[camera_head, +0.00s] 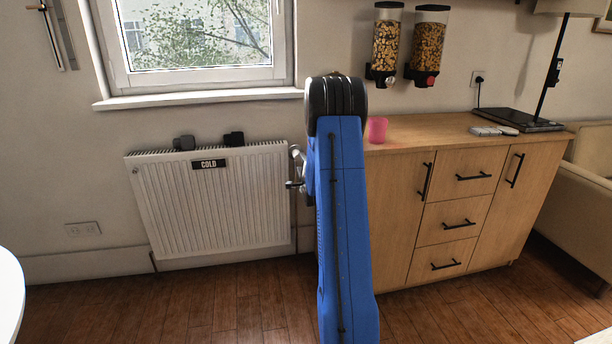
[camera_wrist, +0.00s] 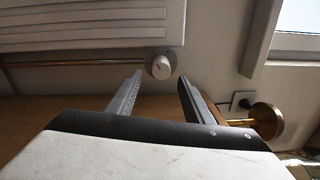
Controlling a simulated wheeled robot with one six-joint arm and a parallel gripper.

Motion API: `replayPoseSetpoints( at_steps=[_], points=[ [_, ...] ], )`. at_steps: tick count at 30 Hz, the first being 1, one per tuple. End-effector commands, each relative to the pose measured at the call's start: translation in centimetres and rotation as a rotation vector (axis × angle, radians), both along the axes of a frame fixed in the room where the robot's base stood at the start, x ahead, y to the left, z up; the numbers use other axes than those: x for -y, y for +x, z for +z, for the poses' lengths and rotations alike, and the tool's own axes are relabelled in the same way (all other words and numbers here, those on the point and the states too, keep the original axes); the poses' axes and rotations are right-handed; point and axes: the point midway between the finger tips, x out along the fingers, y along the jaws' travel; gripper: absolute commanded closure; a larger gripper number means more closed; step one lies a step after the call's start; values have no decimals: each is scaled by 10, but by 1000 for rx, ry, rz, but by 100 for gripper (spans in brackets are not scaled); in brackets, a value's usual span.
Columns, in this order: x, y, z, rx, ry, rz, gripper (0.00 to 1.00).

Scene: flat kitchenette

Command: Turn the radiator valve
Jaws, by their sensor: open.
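The white ribbed radiator (camera_head: 215,200) hangs on the wall under the window, with a black "COLD" label (camera_head: 209,164) on it. It also fills the upper left of the wrist view (camera_wrist: 70,25). The valve is a small round white knob with a dark mark (camera_wrist: 161,68), by the radiator's corner in the wrist view. My gripper (camera_wrist: 160,76) is open, its two fingers pointing toward the knob, one on either side in the picture. I cannot tell whether they touch it. In the head view, my blue arm hides most of the gripper and the valve is not clear.
A wooden cabinet (camera_head: 400,215) stands right of the radiator, with a pink cup (camera_head: 377,130) on top. Two cereal dispensers (camera_head: 387,45) hang above. A copper-coloured pipe (camera_wrist: 75,63) runs along the wall. The floor (camera_head: 230,305) before the radiator is clear.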

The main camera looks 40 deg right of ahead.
Motion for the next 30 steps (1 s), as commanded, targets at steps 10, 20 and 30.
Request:
replayPoseSetpoints(
  at_steps=[10,20,30],
  points=[
    [-35,-59,-2,-1,1,0,53],
    [-51,-86,-3,-1,2,0,53],
    [-52,-88,-3,-1,2,0,53]
  ],
)
